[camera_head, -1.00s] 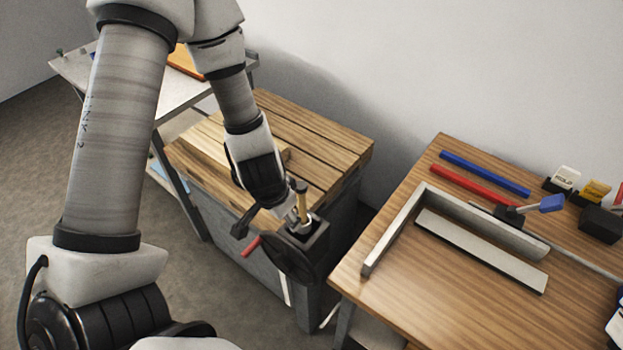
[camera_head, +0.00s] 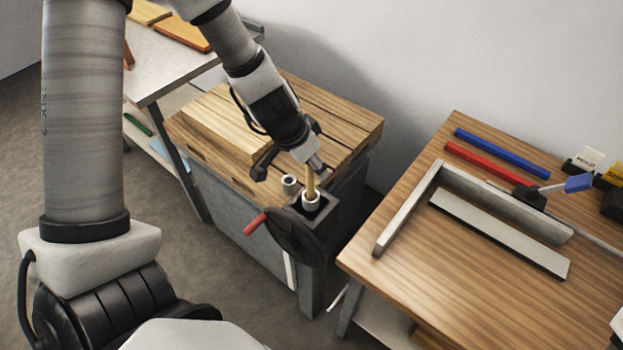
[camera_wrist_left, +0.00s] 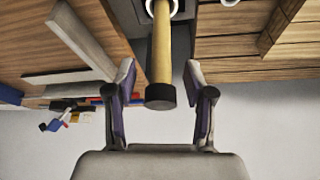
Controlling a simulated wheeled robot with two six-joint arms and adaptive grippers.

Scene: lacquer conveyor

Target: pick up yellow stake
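The yellow stake (camera_head: 310,182) stands upright in a light ring on the dark vise at the bench corner. In the left wrist view, the stake (camera_wrist_left: 161,50) has a dark end cap and appears between the two fingers, with gaps on both sides. My left gripper (camera_head: 290,168) is open beside the stake's upper part in the head view. Its spread fingers also show in the left wrist view (camera_wrist_left: 160,80). Whether the stake lies at fingertip depth is hard to tell. My right gripper is not in view.
A second light ring (camera_head: 289,184) sits beside the stake. The vise (camera_head: 296,236) has a red handle. The wooden bench (camera_head: 340,118) lies behind. A right-hand table (camera_head: 450,290) holds a metal angle frame, red and blue bars (camera_head: 500,153), and a blue-ended tool.

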